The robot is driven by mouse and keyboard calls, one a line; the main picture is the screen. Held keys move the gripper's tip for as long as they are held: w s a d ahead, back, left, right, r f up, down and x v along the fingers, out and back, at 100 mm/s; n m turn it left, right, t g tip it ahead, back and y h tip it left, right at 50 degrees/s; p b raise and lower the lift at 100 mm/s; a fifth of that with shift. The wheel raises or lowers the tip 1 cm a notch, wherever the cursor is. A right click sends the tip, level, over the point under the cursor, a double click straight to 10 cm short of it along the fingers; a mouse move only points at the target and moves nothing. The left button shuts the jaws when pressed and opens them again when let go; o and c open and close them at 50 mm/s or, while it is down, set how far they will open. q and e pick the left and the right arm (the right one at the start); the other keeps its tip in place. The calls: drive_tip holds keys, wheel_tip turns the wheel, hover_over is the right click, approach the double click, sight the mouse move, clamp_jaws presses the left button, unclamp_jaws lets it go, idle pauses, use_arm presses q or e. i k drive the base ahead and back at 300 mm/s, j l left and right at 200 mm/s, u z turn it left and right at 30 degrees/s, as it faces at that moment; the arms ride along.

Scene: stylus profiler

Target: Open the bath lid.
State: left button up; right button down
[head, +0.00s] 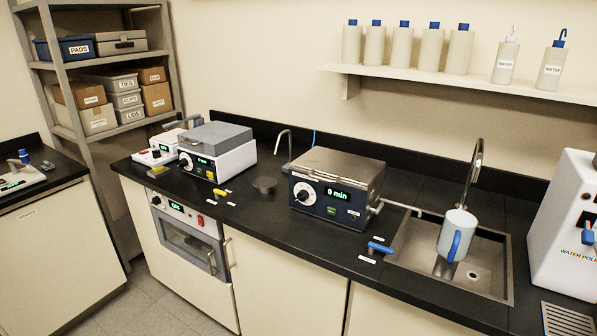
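A dark blue bath (330,207) with a dial and a green "0 min" display stands on the black counter, left of the sink. Its flat metal lid (337,168) lies shut on top. A short metal spout or tap sticks out at its right side. Further left, a white unit (232,160) with a dial and green display has a grey lid (215,136), also shut. No label for either unit is readable. Neither of my grippers is in view.
A light blue jug (456,235) stands in the sink (488,272) under a curved faucet (473,175). A blue-handled valve (380,248) sits at the counter's front. A dark round disc (264,184) lies between the two units. A shelf (450,80) with bottles hangs above.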

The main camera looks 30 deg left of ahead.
sight(357, 169)
drive_tip(key=u, duration=0.9)
